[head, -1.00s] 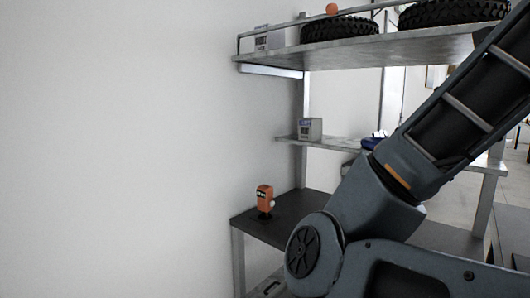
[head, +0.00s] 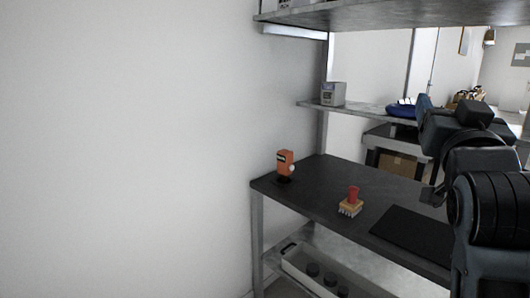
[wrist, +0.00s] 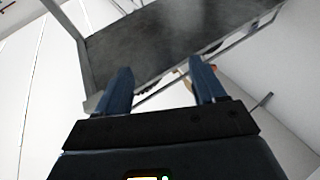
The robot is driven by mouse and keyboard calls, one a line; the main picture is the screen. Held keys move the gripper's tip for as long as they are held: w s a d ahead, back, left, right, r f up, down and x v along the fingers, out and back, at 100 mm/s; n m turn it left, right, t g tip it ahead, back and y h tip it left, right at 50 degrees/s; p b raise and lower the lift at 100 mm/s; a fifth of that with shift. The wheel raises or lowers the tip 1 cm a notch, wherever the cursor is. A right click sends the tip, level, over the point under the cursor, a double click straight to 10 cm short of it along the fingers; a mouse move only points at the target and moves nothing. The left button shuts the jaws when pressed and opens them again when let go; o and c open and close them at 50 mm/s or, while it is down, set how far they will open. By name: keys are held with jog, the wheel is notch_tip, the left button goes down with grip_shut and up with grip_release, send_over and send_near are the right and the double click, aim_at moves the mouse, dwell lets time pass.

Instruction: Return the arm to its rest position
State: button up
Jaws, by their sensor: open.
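My gripper (wrist: 163,88) shows in the wrist view with its two blue fingers apart. Nothing is held between them. Beyond the fingers is a dark grey panel (wrist: 165,35) with a pale frame, seen at a tilt. In the head view my arm (head: 490,215) is folded at the right edge, in front of the right part of the workbench. The fingertips are hard to make out there.
A dark workbench (head: 322,188) holds an orange device (head: 285,163), a red-handled brush (head: 351,203) and a black mat (head: 415,236). A middle shelf (head: 365,109) carries a grey box (head: 333,94) and a blue item (head: 400,109). An upper shelf (head: 390,12) overhangs. A white wall (head: 120,150) stands left.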

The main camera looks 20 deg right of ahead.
jog(key=s+a+f+n+t+y, duration=0.1)
jog(key=s+a+f+n+y, duration=0.25)
jog(key=f, duration=0.45)
jog(key=s+a+f+n+y, duration=0.2)
jog(key=a+f+n+y, duration=0.1)
jog(key=a+f, duration=0.3)
jog(key=s+a+f+n+t+y, duration=0.1)
jog(key=s+a+f+n+y, duration=0.2)
jog(key=f, duration=0.6)
jog(key=s+a+f+g+y, duration=0.1)
jog(key=s+a+f, duration=0.2)
jog(key=s, duration=0.4)
jog(key=s+a+f+g+y, duration=0.1)
jog(key=s+a+f+y, duration=0.1)
jog(key=s, duration=0.6)
jog(key=s+a+f+g+y, duration=0.1)
jog(key=s+a+f, duration=0.3)
jog(key=s, duration=0.4)
jog(key=shift+a+y, duration=0.15)
jog(key=shift+y, duration=0.3)
jog(key=shift+c, duration=0.4)
